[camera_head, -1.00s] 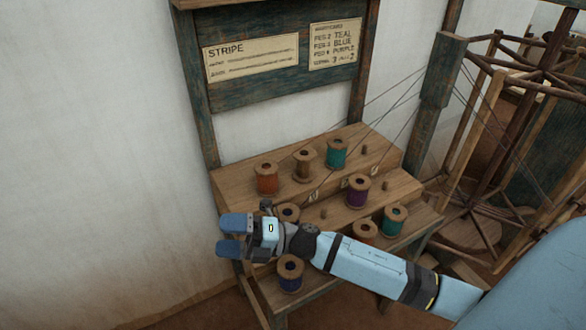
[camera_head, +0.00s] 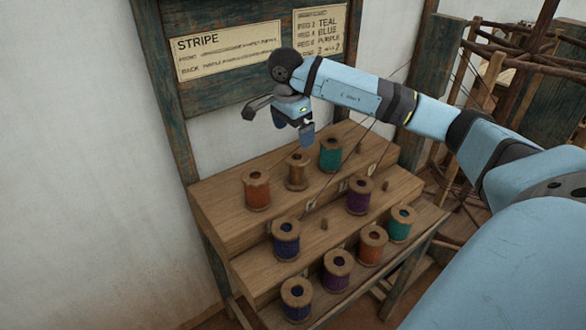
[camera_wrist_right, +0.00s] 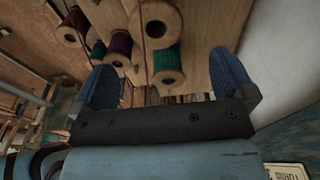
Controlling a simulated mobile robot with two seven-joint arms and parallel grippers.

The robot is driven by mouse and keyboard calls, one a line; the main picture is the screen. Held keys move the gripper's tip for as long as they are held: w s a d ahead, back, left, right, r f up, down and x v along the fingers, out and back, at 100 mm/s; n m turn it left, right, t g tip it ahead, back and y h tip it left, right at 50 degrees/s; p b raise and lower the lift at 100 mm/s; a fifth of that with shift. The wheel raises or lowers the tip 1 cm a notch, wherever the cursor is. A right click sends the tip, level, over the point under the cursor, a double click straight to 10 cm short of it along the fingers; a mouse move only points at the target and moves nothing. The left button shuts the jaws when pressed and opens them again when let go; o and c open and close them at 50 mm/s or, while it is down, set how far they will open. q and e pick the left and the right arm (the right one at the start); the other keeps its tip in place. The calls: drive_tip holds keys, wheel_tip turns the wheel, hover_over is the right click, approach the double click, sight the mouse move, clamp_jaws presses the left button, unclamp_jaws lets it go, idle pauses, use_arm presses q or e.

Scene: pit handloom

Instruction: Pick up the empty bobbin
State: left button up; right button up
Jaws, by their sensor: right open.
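The empty bobbin (camera_head: 298,172) is bare brown wood and stands upright on the top step of a wooden stepped rack (camera_head: 225,205), between an orange bobbin (camera_head: 257,190) and a teal bobbin (camera_head: 331,154). My right gripper (camera_head: 306,134) points down above the rack, just above the empty bobbin in the picture and apart from it. In the right wrist view its two blue fingers (camera_wrist_right: 168,85) are spread with nothing held. A bare-looking wooden bobbin (camera_wrist_right: 160,24), probably the empty one, lies beyond them, cut by the top edge. My left gripper is out of view.
Blue (camera_head: 286,240), purple (camera_head: 359,196), orange and teal bobbins stand on the lower steps. Bare pegs stick up between them. Thin threads run up from the rack. A sign board (camera_head: 228,48) rises behind, and a wooden reel frame (camera_head: 520,75) stands at right.

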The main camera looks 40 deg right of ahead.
sight(297, 165)
drive_tip(key=f, duration=0.7)
drive_tip(key=d+f+p, duration=0.1)
drive_tip(key=f, duration=0.3)
drive_tip(key=shift+s+f, duration=0.25)
drive_tip(key=shift+s, duration=0.05)
drive_tip(key=c, duration=0.9)
